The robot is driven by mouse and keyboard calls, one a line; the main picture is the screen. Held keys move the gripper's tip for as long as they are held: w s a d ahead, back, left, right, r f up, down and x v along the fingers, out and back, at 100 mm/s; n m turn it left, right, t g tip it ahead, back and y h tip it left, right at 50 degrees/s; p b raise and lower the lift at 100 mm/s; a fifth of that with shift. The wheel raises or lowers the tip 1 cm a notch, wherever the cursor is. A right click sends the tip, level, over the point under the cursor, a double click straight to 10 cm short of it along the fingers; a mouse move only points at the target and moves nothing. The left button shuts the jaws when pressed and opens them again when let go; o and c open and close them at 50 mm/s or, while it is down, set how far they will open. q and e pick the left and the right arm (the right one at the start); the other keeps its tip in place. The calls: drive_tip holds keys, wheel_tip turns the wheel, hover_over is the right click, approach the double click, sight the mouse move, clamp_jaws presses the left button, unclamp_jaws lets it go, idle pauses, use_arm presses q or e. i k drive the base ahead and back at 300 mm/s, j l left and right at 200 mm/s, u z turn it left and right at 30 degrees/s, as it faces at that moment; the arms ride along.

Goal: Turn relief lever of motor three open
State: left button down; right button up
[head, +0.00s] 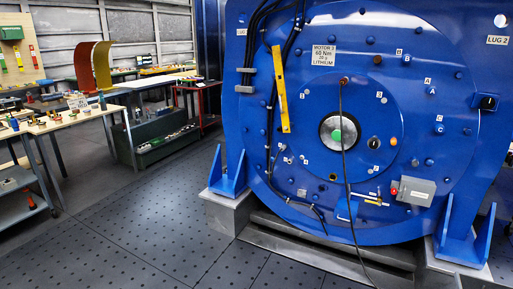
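The large round blue motor (300,60) fills the right half of the head view, with a plate (324,55) reading "MOTOR 3, 60 Nm, LITHIUM". On its lower right are a small yellow lever-like part (376,203) and a thin brass-coloured bar just above it. A red knob (394,191) sits beside a grey box (416,191). No readable label tells me which of these is the relief lever, and its position is too small to tell. Neither of my grippers is in view.
A black cable (344,150) hangs down the motor's front to the floor. A long yellow bar (281,90) stands on its left. Blue brackets (228,175) and grey plinths flank its base. Tables with parts (60,120) stand at left. The dark floor (140,230) before the motor is clear.

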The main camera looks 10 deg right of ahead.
sight(379, 203)
drive_tip(key=i+l+z, duration=0.2)
drive_tip(key=i+z, duration=0.2)
drive_tip(key=i+l+z, duration=0.15)
drive_tip(key=i+z, duration=0.65)
drive_tip(key=i+j+z, duration=0.15)
drive_tip(key=i+z, duration=0.25)
drive_tip(key=k, duration=0.1)
